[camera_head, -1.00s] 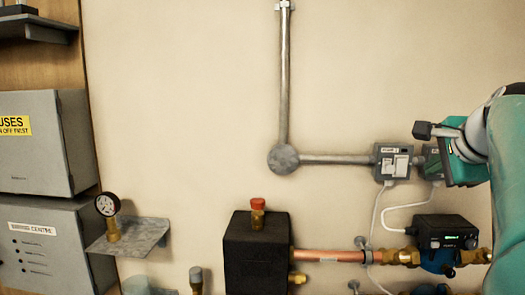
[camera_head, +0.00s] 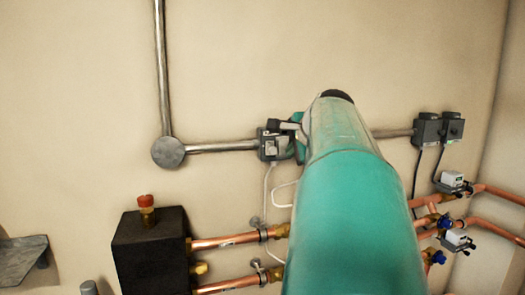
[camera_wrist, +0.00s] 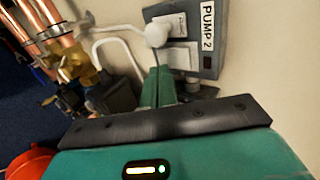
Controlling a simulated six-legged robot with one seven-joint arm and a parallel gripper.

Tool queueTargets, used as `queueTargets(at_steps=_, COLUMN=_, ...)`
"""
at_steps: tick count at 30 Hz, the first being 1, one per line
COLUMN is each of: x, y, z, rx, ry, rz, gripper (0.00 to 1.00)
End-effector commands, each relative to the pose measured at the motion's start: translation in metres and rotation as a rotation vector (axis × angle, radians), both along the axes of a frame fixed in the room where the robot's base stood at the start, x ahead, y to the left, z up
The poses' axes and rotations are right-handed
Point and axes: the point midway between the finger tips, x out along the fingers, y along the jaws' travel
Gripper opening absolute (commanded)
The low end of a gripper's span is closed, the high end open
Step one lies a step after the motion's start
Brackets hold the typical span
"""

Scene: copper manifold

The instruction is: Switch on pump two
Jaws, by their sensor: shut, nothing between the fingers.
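The pump two box shows in the wrist view as a grey box (camera_wrist: 205,62) labelled PUMP 2, with white plates on its front. My gripper (camera_wrist: 160,72) is shut and empty, its teal fingers in front of the lower part of the box. I cannot tell whether they touch it. A round white piece stands just beyond the fingertips. In the head view my gripper (camera_head: 298,148) is at a grey wall box (camera_head: 269,147), mostly hidden by my teal arm. That box's label is not readable there.
A metal conduit (camera_head: 222,147) runs along the wall to the box. Copper pipes (camera_head: 225,241) and a black block (camera_head: 150,252) lie below. Two dark boxes (camera_head: 427,130) and white valve actuators (camera_head: 452,181) are at the right. White cables (camera_wrist: 108,42) hang near my fingers.

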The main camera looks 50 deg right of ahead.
Motion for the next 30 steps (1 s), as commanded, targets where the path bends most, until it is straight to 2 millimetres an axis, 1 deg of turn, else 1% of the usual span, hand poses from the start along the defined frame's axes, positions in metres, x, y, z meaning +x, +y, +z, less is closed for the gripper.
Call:
queueTargets(at_steps=8, x=0.008, y=-0.002, z=-0.007, rx=-0.064, ry=-0.113, rz=0.002, gripper=0.0)
queueTargets(at_steps=23, x=0.01, y=-0.005, z=-0.013, rx=-0.063, ry=-0.11, rz=0.001, gripper=0.0)
queueTargets(at_steps=30, x=0.011, y=-0.005, z=-0.004, rx=-0.065, ry=-0.112, rz=0.002, gripper=0.0)
